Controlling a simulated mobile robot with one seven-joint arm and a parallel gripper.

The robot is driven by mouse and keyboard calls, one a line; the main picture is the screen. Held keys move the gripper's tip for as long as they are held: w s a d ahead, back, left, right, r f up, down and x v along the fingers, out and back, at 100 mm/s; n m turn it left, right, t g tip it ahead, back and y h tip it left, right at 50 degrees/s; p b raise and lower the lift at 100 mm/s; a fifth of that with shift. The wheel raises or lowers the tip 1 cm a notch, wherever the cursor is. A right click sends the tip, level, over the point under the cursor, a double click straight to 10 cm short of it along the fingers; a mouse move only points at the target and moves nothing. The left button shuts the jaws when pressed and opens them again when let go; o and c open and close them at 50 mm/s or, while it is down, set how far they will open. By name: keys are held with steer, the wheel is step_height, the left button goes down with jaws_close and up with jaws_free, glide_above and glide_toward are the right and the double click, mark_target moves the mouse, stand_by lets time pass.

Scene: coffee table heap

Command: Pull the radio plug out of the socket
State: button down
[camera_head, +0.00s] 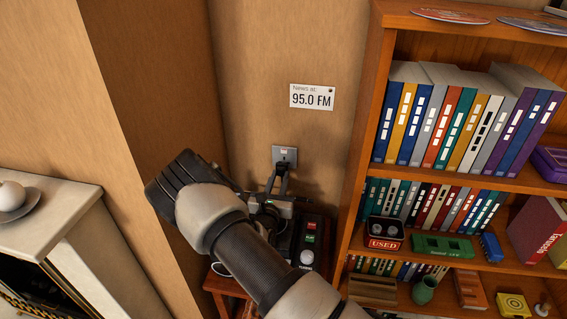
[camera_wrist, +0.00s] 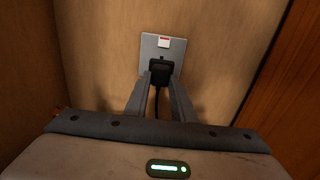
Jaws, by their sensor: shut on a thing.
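The socket (camera_head: 285,155) is a grey plate on the tan wall, below a paper sign. In the wrist view the socket plate (camera_wrist: 164,45) has a small red and white mark near its top. The black radio plug (camera_wrist: 160,72) sits against the lower part of the plate, with its cord hanging down. My gripper (camera_wrist: 161,78) is shut on the plug, one finger on each side. In the head view my gripper (camera_head: 281,170) reaches up to the socket and hides the plug. The radio (camera_head: 307,245), dark with red and green labels and a pale knob, stands below, partly hidden by my arm.
A small reddish wooden table (camera_head: 222,286) holds the radio. A bookshelf (camera_head: 360,150) full of binders stands close on the right. A pale cabinet (camera_head: 60,215) stands at the left, beside a brown wall column (camera_head: 150,90).

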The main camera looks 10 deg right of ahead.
steer(key=shift+p+v, duration=0.5)
steer(key=shift+v, duration=0.8)
